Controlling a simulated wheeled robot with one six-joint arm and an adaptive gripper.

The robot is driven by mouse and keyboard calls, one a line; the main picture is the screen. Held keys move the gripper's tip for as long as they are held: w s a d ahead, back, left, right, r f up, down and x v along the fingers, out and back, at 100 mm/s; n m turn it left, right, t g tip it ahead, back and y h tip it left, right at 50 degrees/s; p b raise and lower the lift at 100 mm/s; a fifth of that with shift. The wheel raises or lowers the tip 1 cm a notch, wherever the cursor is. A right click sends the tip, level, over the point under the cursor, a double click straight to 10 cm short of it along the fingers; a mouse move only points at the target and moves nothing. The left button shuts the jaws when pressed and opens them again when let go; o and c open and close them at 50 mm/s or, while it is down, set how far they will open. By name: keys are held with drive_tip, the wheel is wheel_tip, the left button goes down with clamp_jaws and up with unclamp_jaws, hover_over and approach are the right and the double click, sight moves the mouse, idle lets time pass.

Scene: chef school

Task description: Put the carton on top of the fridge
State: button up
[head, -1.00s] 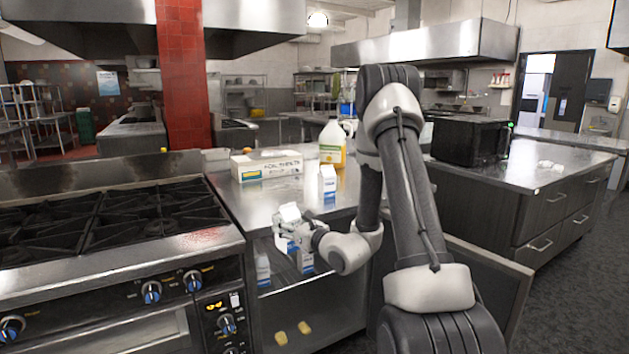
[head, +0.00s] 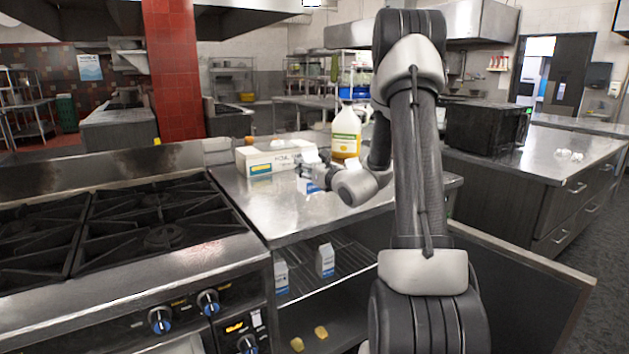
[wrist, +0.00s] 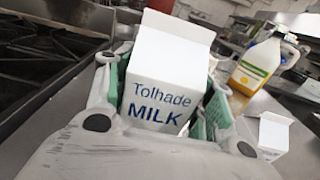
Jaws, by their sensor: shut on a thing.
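A white milk carton with blue print (wrist: 168,80) is in my gripper (head: 312,172), which is shut on it. In the wrist view it sits upright between the green-padded fingers. The fridge is the low steel unit with an open front; its flat steel top (head: 268,210) is below my gripper. In the head view the carton is over the top, partly hidden by the gripper; I cannot tell whether its base touches the surface. Another carton (wrist: 275,135) stands on the top at right in the wrist view. More cartons (head: 325,260) stand on the shelf inside.
A long white box (head: 268,158) and a jug with yellow contents (head: 346,133) stand at the back of the fridge top. The stove (head: 120,225) adjoins on the left. An open door (head: 520,285) stands at the right. The top's front left is clear.

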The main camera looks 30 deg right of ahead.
sight(314, 188)
wheel_tip(314, 188, down, 7)
drive_tip(key=shift+r, duration=0.2)
drive_tip(key=shift+f, duration=0.1)
drive_tip(key=o, duration=1.3)
drive_tip(key=shift+o, duration=0.2)
